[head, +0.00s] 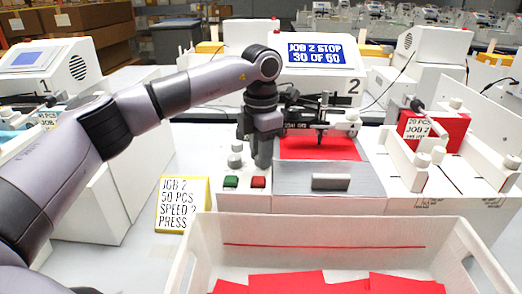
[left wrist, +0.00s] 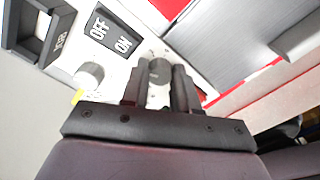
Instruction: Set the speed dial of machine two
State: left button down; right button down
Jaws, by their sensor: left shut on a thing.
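Machine two (head: 320,90) stands in the middle of the head view, with a "2" beside its screen (head: 314,53), which reads "JOB 2 STOP 30 OF 50". My left gripper (head: 262,162) points down at its control panel. In the left wrist view, the gripper (left wrist: 160,88) is shut on a round grey dial (left wrist: 157,68), whose scale is mostly hidden by the fingers. A second, paler knob (left wrist: 88,75) sits beside it, and an OFF/ON switch (left wrist: 113,32) lies further off. I cannot read which dial is labelled speed. My right gripper is not in view.
A green button (head: 230,181) and a red button (head: 258,182) are on the panel's front. A yellow-edged job card (head: 182,203) stands front left; its speed figure is unclear. A white bin (head: 212,236) with red sheets is in front. Red card lies under the plotter head.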

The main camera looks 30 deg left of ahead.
pick_arm(q)
jog(key=shift+r, duration=0.1)
dwell(0.3)
jog(key=c, duration=1.1)
grip_release()
jog(key=shift+r, duration=3.6)
jog(key=shift+f, duration=0.1)
